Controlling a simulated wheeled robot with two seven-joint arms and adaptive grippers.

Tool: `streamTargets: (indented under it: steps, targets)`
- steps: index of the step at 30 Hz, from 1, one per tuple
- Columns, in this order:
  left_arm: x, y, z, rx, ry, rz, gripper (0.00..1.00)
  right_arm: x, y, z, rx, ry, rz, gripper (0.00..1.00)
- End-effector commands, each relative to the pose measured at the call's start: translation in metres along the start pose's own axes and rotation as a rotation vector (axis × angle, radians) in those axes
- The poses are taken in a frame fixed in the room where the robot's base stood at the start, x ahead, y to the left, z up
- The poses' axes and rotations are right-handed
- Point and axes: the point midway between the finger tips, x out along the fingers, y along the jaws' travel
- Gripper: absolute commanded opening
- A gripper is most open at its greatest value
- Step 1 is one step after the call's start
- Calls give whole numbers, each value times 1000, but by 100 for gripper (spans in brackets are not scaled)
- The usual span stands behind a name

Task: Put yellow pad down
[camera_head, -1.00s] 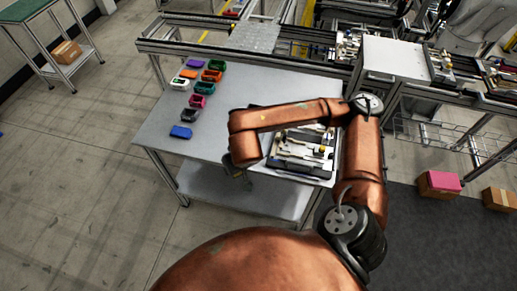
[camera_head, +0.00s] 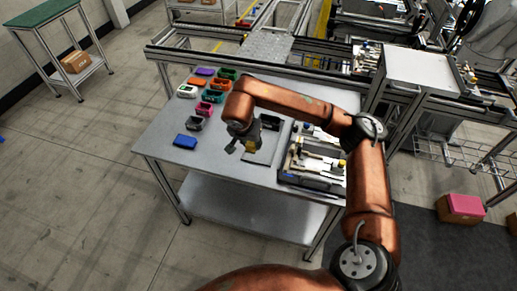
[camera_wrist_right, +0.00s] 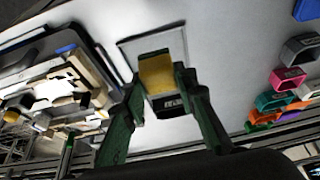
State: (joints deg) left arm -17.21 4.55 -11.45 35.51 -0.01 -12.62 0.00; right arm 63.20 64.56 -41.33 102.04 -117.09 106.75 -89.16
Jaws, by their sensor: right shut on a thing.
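My right gripper (camera_head: 243,147) is shut on the yellow pad (camera_head: 251,147), above the grey table. In the right wrist view the yellow pad (camera_wrist_right: 156,72) sits between the two green-edged fingers of the gripper (camera_wrist_right: 158,78). Under it is a flat grey rectangular plate (camera_wrist_right: 125,47) on the table; the head view shows part of this plate (camera_head: 262,155). Whether the pad touches the plate I cannot tell. A black item (camera_wrist_right: 171,106) lies just beyond the pad. My left gripper is not in view.
Several coloured cases stand at the table's left, among them a blue one (camera_head: 185,140) and a pink one (camera_head: 204,108). A dark tray with tools (camera_head: 312,181) lies right of the gripper. The table's front left (camera_head: 215,165) is clear.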

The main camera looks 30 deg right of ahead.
Motion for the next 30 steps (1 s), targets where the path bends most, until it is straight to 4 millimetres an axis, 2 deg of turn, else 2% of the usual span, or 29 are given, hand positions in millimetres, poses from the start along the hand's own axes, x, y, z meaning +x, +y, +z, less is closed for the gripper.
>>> streamTargets:
  steps: [2,6,9,16,19,24,30]
  targets:
    - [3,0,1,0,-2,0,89,18,4,-13,4,-3,4,0]
    - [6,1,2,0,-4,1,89,50,6,-20,0,-4,3,0]
    - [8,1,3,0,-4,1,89,65,7,-26,-1,-2,2,0]
    - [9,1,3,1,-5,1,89,78,8,-31,-1,-1,-1,0]
    - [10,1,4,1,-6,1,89,91,9,-32,-1,-3,1,0]
    - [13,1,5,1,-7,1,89,113,8,-21,-3,-2,-1,0]
    - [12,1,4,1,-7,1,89,114,8,-21,-3,0,-1,0]
